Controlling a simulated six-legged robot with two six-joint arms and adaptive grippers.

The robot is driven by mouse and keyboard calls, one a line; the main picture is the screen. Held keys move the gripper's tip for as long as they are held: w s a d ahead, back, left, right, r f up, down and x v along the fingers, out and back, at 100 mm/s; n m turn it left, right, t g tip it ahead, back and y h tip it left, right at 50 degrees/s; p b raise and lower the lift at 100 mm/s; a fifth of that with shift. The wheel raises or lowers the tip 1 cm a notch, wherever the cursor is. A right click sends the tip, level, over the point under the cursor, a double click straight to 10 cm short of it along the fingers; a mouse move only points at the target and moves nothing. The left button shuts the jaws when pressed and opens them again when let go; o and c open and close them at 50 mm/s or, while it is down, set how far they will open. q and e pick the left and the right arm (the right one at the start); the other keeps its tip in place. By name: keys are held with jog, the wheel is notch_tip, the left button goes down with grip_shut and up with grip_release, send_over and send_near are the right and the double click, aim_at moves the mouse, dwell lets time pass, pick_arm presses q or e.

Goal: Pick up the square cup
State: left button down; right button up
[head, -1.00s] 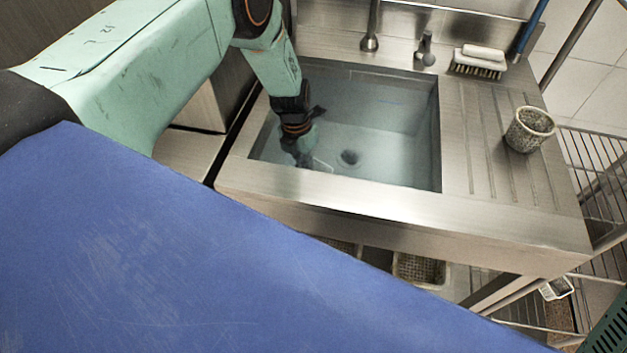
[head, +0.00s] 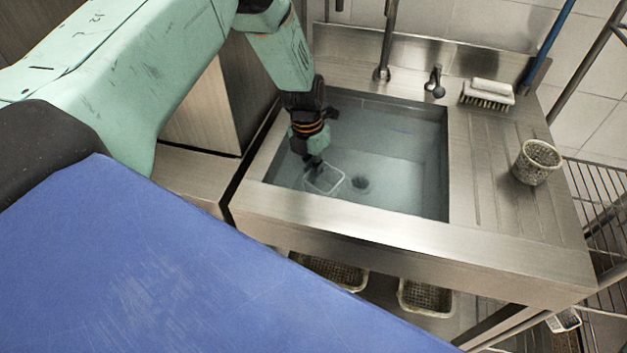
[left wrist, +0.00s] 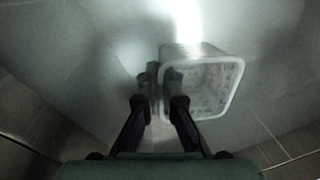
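The square cup (head: 337,188) is a pale, translucent container with a white rim, at the left side of the sink basin. My left gripper (head: 314,161) reaches down into the basin at its left edge. In the left wrist view the cup (left wrist: 238,82) lies just right of the fingers, its opening showing. The fingertips (left wrist: 161,76) are close together at its left wall and look shut on it. The exact contact is dim and blurred. My right gripper is not in view.
The steel sink (head: 330,214) has a tap (head: 388,45) behind it. A brush (head: 488,94) and a round perforated basket (head: 537,162) stand on the drainboard at right. Perforated baskets (head: 426,298) sit on the shelf below. A wire rack (head: 600,195) stands at far right.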

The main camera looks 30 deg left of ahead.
pick_arm(q)
notch_tip(320, 180, up, 9)
jog(key=shift+s+f+p, duration=0.1)
jog(key=shift+f+p, duration=0.05)
jog(key=shift+p, duration=0.6)
jog(key=shift+r, duration=0.6)
jog(key=shift+r, duration=0.1)
